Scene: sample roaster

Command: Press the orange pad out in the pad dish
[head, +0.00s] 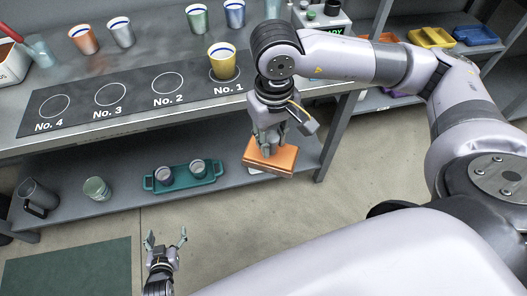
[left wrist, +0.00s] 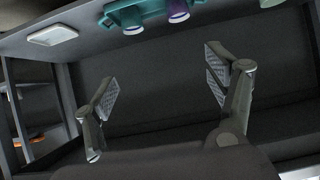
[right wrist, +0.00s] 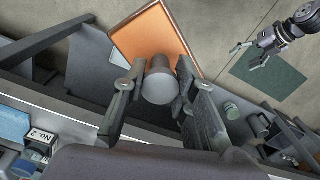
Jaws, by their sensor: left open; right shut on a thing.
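My right gripper (head: 267,136) is shut on the grey knob (right wrist: 160,84) of the orange pad (head: 270,156), a flat rectangular slab. In the right wrist view the orange pad (right wrist: 150,38) shows beyond the fingertips, tilted in the picture. In the head view it hangs in front of the lower shelf's right part. A pale edge, seemingly the pad dish (head: 254,171), peeks out beneath it, mostly hidden. The left wrist view shows this pale square dish (left wrist: 52,35) on the shelf. My left gripper (head: 166,242) is open and empty, low over the floor before the shelf.
The lower shelf (head: 120,207) holds a teal tray (head: 183,188) with two cups, a glass (head: 97,188) and a dark jug (head: 38,197). Above, a yellow cup (head: 222,62) stands at No. 1 on the dark mat (head: 75,117). A shelf post (head: 338,135) stands right of the pad.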

